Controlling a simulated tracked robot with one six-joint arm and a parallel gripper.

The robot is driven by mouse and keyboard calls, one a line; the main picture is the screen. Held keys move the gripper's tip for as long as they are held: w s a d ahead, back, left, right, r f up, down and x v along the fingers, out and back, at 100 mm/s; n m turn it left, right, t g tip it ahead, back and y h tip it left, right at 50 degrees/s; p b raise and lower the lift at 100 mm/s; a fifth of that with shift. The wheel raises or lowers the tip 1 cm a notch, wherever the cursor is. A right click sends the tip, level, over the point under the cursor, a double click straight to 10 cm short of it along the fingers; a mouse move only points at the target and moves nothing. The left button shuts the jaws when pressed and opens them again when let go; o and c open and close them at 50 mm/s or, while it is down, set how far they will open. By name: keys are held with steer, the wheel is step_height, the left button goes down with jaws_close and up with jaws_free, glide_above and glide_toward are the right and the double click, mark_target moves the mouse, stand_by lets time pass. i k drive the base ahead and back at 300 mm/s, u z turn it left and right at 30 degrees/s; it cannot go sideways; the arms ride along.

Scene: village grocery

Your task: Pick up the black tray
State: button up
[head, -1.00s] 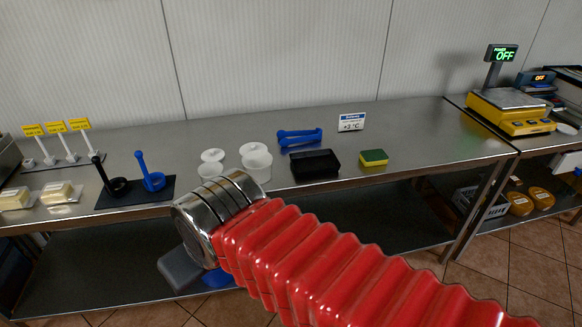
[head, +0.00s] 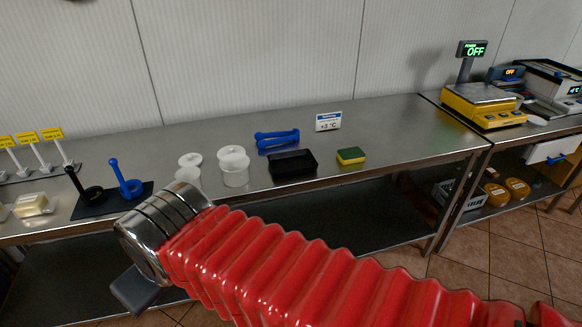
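The black tray (head: 293,171) is a small, dark, open tray. It lies on the steel counter (head: 390,142), right of the white tubs and left of the sponge. A grey part (head: 134,289) that seems to belong to my gripper shows under the collar. It is well left of and below the tray, apart from it. The fingertips are hidden, so I cannot see whether they are open.
A black mat (head: 92,210) bears a black and a blue utensil. A yellow scale (head: 484,107) stands far right. Counter right of the sponge is clear.

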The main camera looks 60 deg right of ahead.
mark_target(297, 162)
steer(key=z, duration=0.05)
steer(key=i, duration=1)
steer(key=u, duration=0.05)
